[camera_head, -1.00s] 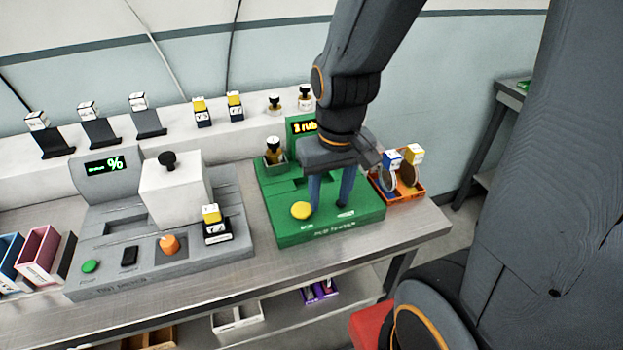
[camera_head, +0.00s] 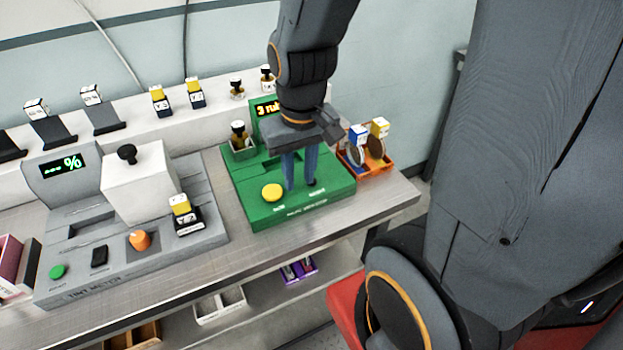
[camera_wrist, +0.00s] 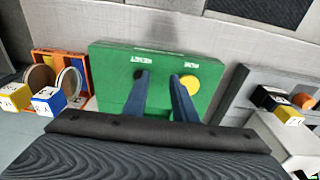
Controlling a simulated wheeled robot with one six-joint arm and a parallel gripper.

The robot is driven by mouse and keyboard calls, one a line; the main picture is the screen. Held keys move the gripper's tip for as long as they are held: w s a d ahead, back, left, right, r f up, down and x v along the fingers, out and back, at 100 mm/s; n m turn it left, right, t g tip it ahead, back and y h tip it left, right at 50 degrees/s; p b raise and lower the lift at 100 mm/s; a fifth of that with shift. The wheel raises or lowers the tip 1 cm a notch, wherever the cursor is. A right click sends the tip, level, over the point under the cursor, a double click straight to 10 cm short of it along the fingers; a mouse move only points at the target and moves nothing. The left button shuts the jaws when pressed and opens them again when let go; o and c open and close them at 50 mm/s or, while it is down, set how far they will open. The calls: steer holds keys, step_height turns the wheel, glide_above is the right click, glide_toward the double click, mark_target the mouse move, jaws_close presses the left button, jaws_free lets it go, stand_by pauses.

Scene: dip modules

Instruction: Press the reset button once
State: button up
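A green device (camera_head: 250,205) stands on the bench with a lit display (camera_head: 268,109) that seems to read "3 rub". On its front are a yellow button (camera_head: 272,193) and a small black button (camera_head: 312,183), each with a white label too blurred to read for sure. They also show in the wrist view, yellow (camera_wrist: 189,84) and black (camera_wrist: 139,73). My gripper (camera_head: 300,184) points down over the front of the device, its blue fingers apart and nothing between them. One fingertip is at the black button and partly hides it; I cannot tell whether they touch.
A grey meter (camera_head: 130,262) with a white block, orange knob and green button stands to the left. An orange tray (camera_head: 383,168) with round discs and small boxes sits close on the right. A stoppered bottle (camera_head: 238,134) stands at the device's back left.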

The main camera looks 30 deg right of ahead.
jaws_close()
stand_by(1.4)
